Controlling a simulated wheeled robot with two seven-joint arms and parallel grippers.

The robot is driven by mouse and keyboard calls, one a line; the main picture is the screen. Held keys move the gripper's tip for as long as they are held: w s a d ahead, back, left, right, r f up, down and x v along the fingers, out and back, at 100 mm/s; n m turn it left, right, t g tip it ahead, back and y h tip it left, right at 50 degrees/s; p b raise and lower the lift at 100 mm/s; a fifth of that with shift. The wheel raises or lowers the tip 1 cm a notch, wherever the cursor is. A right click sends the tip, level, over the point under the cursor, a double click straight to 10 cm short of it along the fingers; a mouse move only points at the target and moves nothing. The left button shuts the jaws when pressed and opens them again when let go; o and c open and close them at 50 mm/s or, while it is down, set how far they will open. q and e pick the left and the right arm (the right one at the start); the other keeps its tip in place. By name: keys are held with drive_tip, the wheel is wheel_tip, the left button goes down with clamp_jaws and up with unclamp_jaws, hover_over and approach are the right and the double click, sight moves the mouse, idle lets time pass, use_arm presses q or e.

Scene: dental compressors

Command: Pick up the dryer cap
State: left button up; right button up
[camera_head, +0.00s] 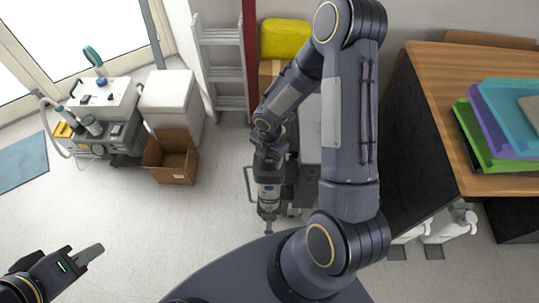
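I cannot make out a dryer cap for certain. A dark and grey compressor-like unit (308,187) stands on the floor at the centre, largely hidden behind my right arm. My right gripper (268,222) points down in front of it. Its fingers are too small and dark to show whether they are open or hold anything. My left gripper (88,256) is at the lower left over bare floor, away from the equipment. One grey finger shows clearly, and I see nothing in it.
A white machine (105,98) with a hose stands at the left, near a white cabinet (172,98) and an open cardboard box (171,160). A ladder (222,60) leans behind. A wooden table (440,75) with coloured trays (515,115) is at the right. Floor at lower left is clear.

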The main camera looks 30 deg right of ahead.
drive_tip(key=shift+c, duration=1.4)
